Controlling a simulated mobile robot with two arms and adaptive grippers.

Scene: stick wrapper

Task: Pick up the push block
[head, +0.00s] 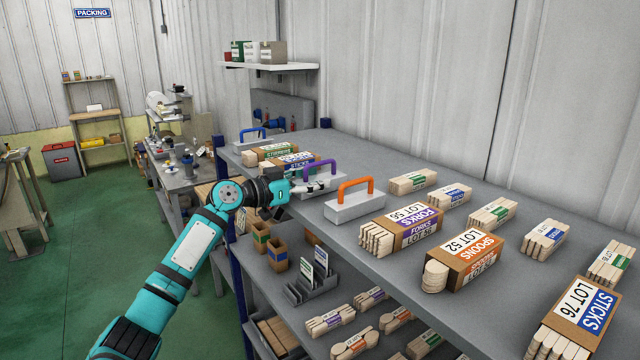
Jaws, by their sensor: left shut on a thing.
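Three grey blocks with coloured handles stand along the near edge of the grey table. The push block with the purple handle (321,166) is at my left gripper (306,187), whose fingers are shut on it from the left. The fingers and the block's small size hide exactly where they grip, and whether the block is off the table I cannot tell. The orange-handled block (354,206) sits just to the right. The blue-handled block (252,140) is farther back to the left. My right gripper is out of view.
Packs of wooden cutlery lie right of the blocks: a forks pack (402,230), a spoons pack (463,261) and a sticks pack (577,322). Smaller stick bundles lie behind. A lower shelf holds bundles and a card holder (311,285).

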